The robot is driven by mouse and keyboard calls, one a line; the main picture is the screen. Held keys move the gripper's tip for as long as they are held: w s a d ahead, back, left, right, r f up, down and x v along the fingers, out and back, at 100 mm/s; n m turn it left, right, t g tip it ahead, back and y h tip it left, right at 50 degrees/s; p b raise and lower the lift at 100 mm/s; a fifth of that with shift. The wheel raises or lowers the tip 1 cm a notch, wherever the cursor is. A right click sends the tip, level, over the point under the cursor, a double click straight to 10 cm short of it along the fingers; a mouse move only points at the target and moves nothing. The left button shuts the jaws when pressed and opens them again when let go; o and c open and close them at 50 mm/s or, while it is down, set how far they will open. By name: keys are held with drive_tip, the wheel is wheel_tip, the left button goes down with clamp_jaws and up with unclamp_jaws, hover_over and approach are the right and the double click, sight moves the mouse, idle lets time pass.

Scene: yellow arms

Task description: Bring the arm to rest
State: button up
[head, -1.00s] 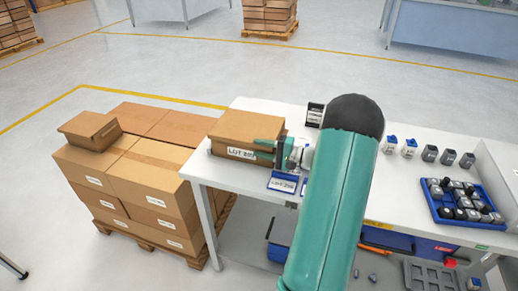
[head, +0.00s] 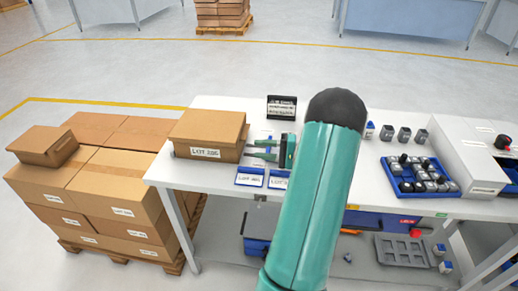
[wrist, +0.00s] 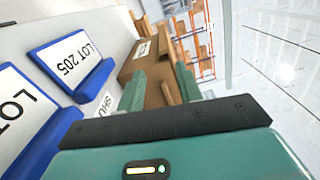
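My teal arm rises through the middle of the head view. My gripper (head: 252,149) is at the right side of a brown carton labelled LOT 205 (head: 205,137) on the white table (head: 222,203). Its two teal fingers are apart and point left at the carton. In the wrist view the gripper (wrist: 160,90) also shows spread fingers, with brown cardboard (wrist: 150,60) beyond and partly between them. I see nothing gripped. Whether the fingertips touch the carton is unclear.
Blue-framed label stands (head: 249,177) are just below the gripper. A black sign (head: 281,107) stands behind it. A blue tray of parts (head: 420,178) and small grey blocks sit to the right. Stacked cartons (head: 95,185) on a pallet are left of the table.

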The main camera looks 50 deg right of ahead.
idle(0.3)
drive_tip(key=w+a+r+n+g, duration=0.2)
drive_tip(key=a+r+g, duration=0.15)
drive_tip(key=a, duration=0.55)
drive_tip(key=w+a+r+n+g+y, duration=0.15)
drive_tip(key=a+g, duration=0.25)
drive_tip(key=a, duration=0.4)
drive_tip(key=w+a+r+n+g+h, duration=0.1)
drive_tip(key=w+a+r+n+g, duration=0.2)
drive_tip(key=a, duration=0.6)
drive_tip(key=s+a+r+n+h, duration=0.3)
drive_tip(key=s+a, duration=0.3)
drive_tip(key=a, duration=0.2)
drive_tip(key=s+a+r+n+h, duration=0.4)
drive_tip(key=s+a+h, duration=0.1)
drive_tip(key=a, duration=0.4)
drive_tip(key=shift+s+h, duration=0.35)
drive_tip(key=shift+s, duration=0.35)
drive_tip(key=shift+a+n, duration=0.1)
drive_tip(key=shift+n, duration=0.15)
